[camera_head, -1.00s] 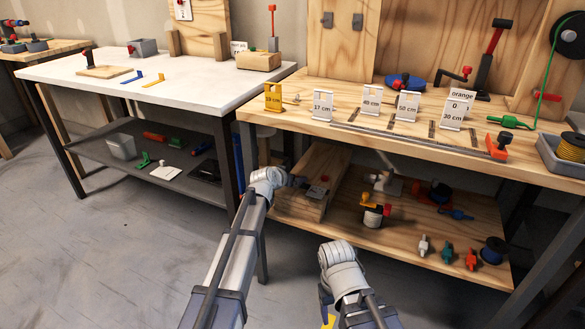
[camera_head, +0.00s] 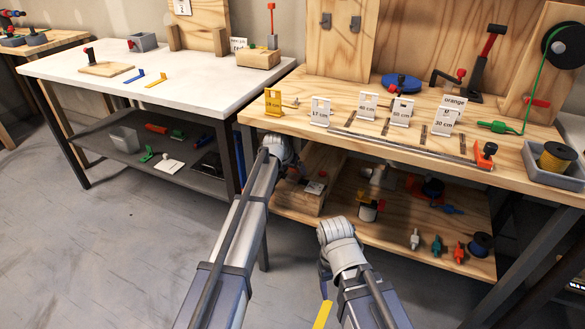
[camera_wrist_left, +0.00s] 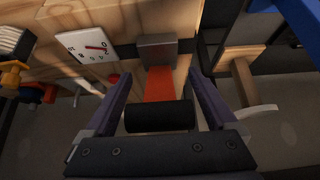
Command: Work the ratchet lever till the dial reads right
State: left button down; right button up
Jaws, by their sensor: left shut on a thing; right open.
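In the left wrist view the ratchet lever (camera_wrist_left: 159,84) is a red bar with a black cross grip, coming from a grey block on a wooden box. My left gripper (camera_wrist_left: 160,117) is shut on the black grip, one finger on each side. The white dial (camera_wrist_left: 88,47) with a red needle lies left of the lever; its small marks are too blurred to read. In the head view my left gripper (camera_head: 297,172) reaches to the wooden box on the lower shelf and hides the lever. My right gripper (camera_head: 324,275) is mostly hidden beside its arm, low in the picture; it is open.
The wooden workbench (camera_head: 340,95) overhangs the lower shelf (camera_head: 395,232), which holds several fittings and a reel. Labelled stands and a long rod lie on the bench. A white table (camera_head: 190,95) stands at left. A yellow strip (camera_head: 322,315) shows beneath my right arm.

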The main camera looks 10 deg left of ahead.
pick_arm(q)
jog(key=shift+w, duration=0.1)
grip_release()
jog(key=shift+r, duration=0.1)
jog(key=shift+s+r+p, duration=0.3)
jog(key=shift+r+p, duration=0.1)
jog(key=shift+p, duration=0.1)
jog(key=s+a, duration=0.4)
jog(key=s, duration=0.7)
jog(key=shift+s, duration=0.25)
